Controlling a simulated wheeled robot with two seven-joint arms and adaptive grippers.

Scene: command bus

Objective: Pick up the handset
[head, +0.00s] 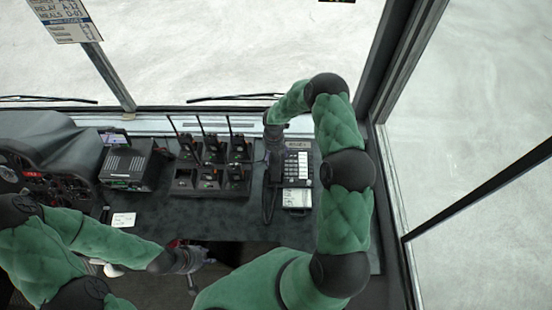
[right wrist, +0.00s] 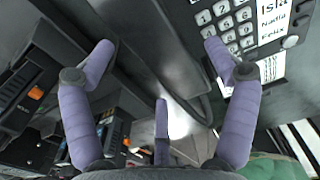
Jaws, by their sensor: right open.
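The dark handset (head: 274,172) lies along the left side of the desk phone (head: 297,168), its coiled cord looping down below. In the right wrist view the handset (right wrist: 142,48) runs as a long dark bar between the spread purple fingers of my right gripper (right wrist: 160,60). This gripper (head: 273,140) reaches down over the handset's far end in the head view. It is open and is not closed on the handset. Whether a finger touches it I cannot tell. My left gripper (head: 198,263) is low, in front of the dashboard edge, with fingers apart and nothing seen in them.
Several radios with antennas stand in a charger rack (head: 208,180) just left of the phone. The windshield edge runs behind. The dashboard (head: 225,222) is clear in front of the rack.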

